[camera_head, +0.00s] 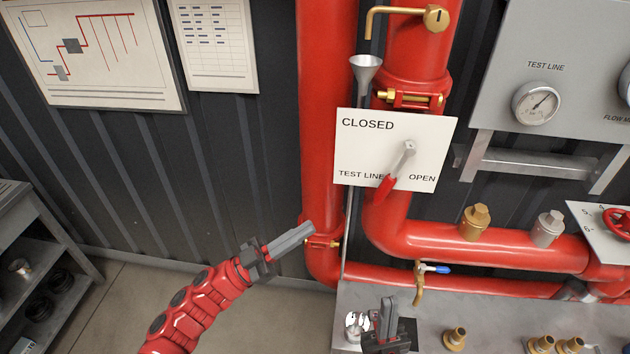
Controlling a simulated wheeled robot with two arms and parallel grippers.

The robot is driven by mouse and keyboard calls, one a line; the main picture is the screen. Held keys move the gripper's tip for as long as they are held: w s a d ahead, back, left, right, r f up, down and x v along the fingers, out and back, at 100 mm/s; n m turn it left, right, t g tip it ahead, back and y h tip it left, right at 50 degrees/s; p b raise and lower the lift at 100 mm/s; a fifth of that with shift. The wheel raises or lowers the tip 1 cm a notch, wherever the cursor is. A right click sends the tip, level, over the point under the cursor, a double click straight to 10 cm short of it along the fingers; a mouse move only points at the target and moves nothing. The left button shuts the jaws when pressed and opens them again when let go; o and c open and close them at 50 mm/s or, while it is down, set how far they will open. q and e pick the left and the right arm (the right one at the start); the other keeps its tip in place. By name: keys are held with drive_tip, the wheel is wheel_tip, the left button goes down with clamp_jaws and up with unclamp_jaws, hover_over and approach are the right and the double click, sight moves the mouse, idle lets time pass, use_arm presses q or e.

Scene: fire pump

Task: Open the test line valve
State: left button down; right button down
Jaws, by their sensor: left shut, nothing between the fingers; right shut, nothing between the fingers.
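The test line valve's white plate (360,150) is on the red pipework in the head camera view. It reads CLOSED at upper left, TEST LINE at lower left and OPEN at lower right. Its lever (400,164) has a grey arm and a red grip, and points down and slightly left from its pivot, between the TEST LINE and OPEN lettering. My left gripper (308,228) is shut and empty, below and left of the plate, apart from the lever. My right gripper (389,304) is shut, pointing up, at the bottom of the view, well below the lever.
Red vertical pipes (322,90) stand beside the plate, with a metal funnel (366,68) above it. A blue-handled tap (433,268) is below. A gauge panel (575,60) is at right. A grey ledge (480,308) with brass fittings lies below, and a shelf (35,260) stands at left.

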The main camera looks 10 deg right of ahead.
use_arm(q)
drive_tip(key=p, duration=0.5)
approach(381, 189)
wheel_tip(381, 189, up, 5)
drive_tip(key=d, duration=0.1)
drive_tip(key=shift+w+d+f+p, duration=0.25)
drive_tip(key=shift+d+f, duration=0.1)
drive_tip(key=shift+d, duration=0.3)
drive_tip(key=shift+w+d+f+p, duration=0.2)
drive_tip(key=shift+d+f, duration=0.1)
drive_tip(key=shift+d, duration=0.35)
drive_tip(key=shift+w+d+f+p, duration=0.15)
drive_tip(key=shift+d+f+p, duration=0.15)
drive_tip(key=shift+d, duration=0.35)
drive_tip(key=shift+f, duration=0.1)
drive_tip(key=d+n+t+b, duration=0.1)
drive_tip(key=b, duration=0.2)
drive_tip(key=d+f+n+t+h+b, duration=0.1)
drive_tip(key=b, duration=0.2)
drive_tip(key=s+d+n+t+h+b, duration=0.1)
drive_tip(key=n+t+b, duration=0.1)
drive_tip(key=b, duration=0.1)
drive_tip(key=shift+s+d+f+b, duration=0.1)
drive_tip(key=shift+d+f+b, duration=0.2)
drive_tip(key=shift+d+f, duration=0.05)
